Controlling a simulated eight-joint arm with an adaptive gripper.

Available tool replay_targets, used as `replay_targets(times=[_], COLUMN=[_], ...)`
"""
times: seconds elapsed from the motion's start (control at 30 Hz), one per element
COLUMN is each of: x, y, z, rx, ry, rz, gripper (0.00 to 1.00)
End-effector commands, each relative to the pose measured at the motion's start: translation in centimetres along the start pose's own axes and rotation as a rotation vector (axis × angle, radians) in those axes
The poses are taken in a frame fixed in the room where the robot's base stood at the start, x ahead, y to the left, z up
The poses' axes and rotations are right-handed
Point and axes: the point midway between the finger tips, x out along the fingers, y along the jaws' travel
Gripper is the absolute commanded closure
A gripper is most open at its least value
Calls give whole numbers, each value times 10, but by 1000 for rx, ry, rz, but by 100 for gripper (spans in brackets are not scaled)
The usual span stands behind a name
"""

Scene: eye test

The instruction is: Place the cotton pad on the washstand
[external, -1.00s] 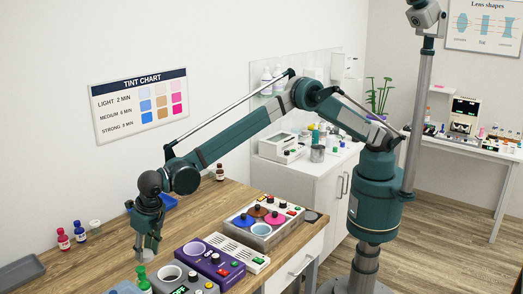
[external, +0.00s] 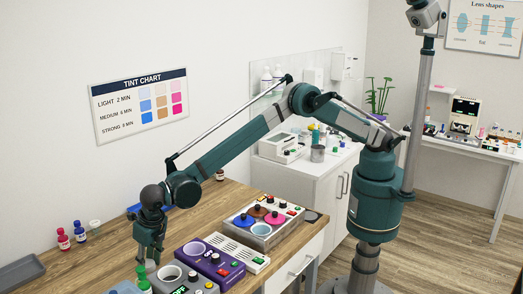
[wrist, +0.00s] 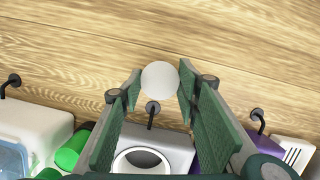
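The cotton pad, a round white disc (wrist: 160,82), shows in the wrist view between my two fingertips. My gripper (wrist: 159,88) has its fingers spread to either side of the disc; I cannot tell whether they touch it. In the external view my gripper (external: 149,258) points down low over the wooden table, behind the grey and purple devices. The disc cannot be made out there. The washstand appears to be the white cabinet (external: 302,184) behind the table, with its top well to the right of my gripper.
A grey device (wrist: 150,140) with a round opening and a green-capped bottle (wrist: 72,150) stand close to my fingers. A purple device (external: 213,262) is to the right. A beaker (external: 317,153) and a white instrument (external: 282,147) stand on the cabinet top.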

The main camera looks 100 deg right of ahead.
Motion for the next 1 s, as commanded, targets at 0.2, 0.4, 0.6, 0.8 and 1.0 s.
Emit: replay_targets(times=[0.2,0.4,0.6,0.8,1.0], x=[0,4,3,3,-1], y=[0,0,0,0,0], z=[0,-1,-1,-1,0], rx=[0,0,0,0,0], ry=[0,0,0,0,0], rz=[0,0,0,0,0], gripper=[72,72,53,53,53])
